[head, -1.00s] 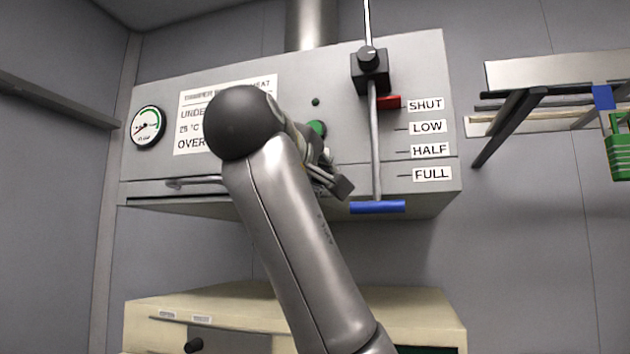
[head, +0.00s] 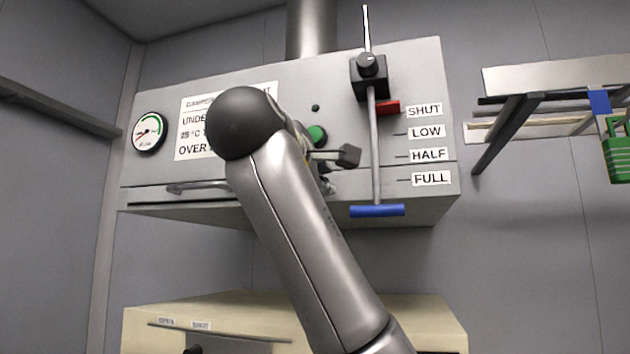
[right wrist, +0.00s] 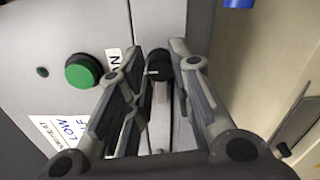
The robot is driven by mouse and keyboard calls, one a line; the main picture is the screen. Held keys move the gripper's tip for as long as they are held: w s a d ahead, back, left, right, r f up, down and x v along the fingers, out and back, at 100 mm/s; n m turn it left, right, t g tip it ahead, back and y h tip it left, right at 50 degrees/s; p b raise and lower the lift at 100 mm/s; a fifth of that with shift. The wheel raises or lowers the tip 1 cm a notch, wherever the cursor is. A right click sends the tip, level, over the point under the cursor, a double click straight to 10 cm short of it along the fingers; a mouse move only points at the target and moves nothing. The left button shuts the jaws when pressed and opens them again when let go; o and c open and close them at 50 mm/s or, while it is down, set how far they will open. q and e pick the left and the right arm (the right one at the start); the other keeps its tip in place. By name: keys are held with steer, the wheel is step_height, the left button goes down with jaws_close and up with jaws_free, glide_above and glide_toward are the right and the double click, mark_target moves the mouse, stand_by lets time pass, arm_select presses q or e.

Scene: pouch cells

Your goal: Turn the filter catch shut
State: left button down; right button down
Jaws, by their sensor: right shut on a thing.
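The filter catch shows in the right wrist view as a small black knob (right wrist: 160,66) with a pale mark, on the grey cabinet front. My right gripper (right wrist: 157,60) has its two fingers around this knob, shut on it. In the head view my right gripper (head: 332,168) is at the lower front of the grey cabinet (head: 240,190), partly behind my own arm. The catch is hidden there by the gripper and arm, so its exact angle is hard to tell. My left gripper is not in view.
A green button (head: 318,135) is close above the gripper. To its right hangs a damper rod (head: 375,150) with a blue handle (head: 377,211). A bar handle (head: 195,186) is on the left and a gauge (head: 149,131) above it.

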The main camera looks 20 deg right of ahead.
stand_by(0.3)
steer(key=c, duration=1.3)
jaws_free()
steer(key=shift+o, duration=0.2)
steer(key=v, duration=1.2)
